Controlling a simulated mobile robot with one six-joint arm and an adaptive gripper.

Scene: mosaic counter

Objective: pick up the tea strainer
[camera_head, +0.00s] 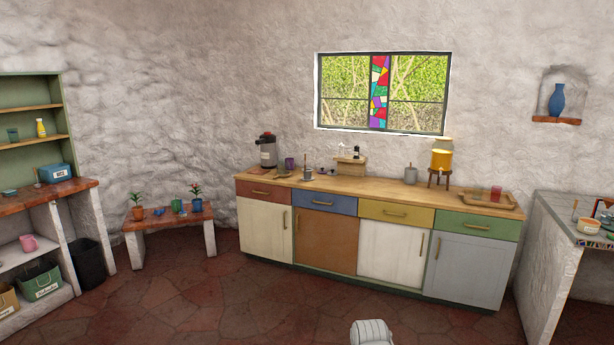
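I cannot pick out the tea strainer for certain; the things on the wooden counter (384,192) are small at this distance. Toward its left part stands a small grey cup-like thing (307,174) with something thin and upright at it. Small dark items (323,170) lie just to its right. A wooden stand (350,167) with small pieces on top is behind them. A rounded pale grey part of my arm shows at the bottom edge, far in front of the counter. My gripper's fingers are not in view.
A grey-black urn (267,151), purple cup (290,164), grey canister (411,175), yellow dispenser (441,160) and tray (472,199) with a red cup stand on the counter. A low bench (150,223) with potted plants is at left. The floor before the counter is clear.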

